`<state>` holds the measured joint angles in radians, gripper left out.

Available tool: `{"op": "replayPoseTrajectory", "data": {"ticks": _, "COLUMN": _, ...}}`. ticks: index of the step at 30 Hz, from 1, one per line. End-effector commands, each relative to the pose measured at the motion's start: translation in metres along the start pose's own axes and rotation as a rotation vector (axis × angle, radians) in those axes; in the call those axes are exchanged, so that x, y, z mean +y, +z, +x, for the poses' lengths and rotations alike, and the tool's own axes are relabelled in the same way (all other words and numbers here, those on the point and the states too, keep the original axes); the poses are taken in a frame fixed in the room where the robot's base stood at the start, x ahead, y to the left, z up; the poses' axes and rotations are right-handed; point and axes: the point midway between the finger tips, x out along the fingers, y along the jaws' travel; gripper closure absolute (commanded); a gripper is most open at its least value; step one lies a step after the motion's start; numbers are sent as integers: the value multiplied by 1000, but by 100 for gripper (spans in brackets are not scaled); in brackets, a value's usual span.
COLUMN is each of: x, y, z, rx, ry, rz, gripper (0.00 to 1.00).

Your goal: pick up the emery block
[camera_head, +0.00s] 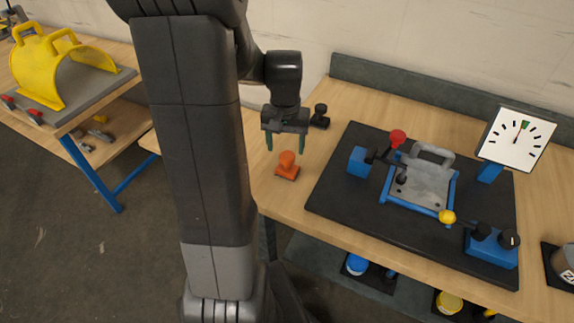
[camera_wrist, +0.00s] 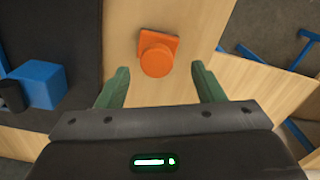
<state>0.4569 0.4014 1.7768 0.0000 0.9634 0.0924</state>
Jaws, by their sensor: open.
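An orange block with a round knob on top, which I take to be the emery block (camera_head: 287,170), sits upright on the wooden bench near its left end. In the wrist view the orange block (camera_wrist: 158,52) lies ahead of the fingertips, roughly centred between them. My gripper (camera_head: 286,146) points down above the block, its two green fingers apart with nothing between them. The fingers do not appear to touch the block.
To the right, a dark mat (camera_head: 337,200) carries a blue and grey fixture (camera_head: 418,182), a dial (camera_head: 516,137) and a blue knob box (camera_head: 491,247). Bare wood surrounds the block.

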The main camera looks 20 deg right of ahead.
Motion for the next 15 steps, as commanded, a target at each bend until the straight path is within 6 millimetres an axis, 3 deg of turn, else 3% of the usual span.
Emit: {"op": "replayPoseTrajectory", "data": {"ticks": 15, "x": 4, "y": -2, "z": 51, "rx": -2, "ry": 0, "rz": 0, "gripper": 38}}
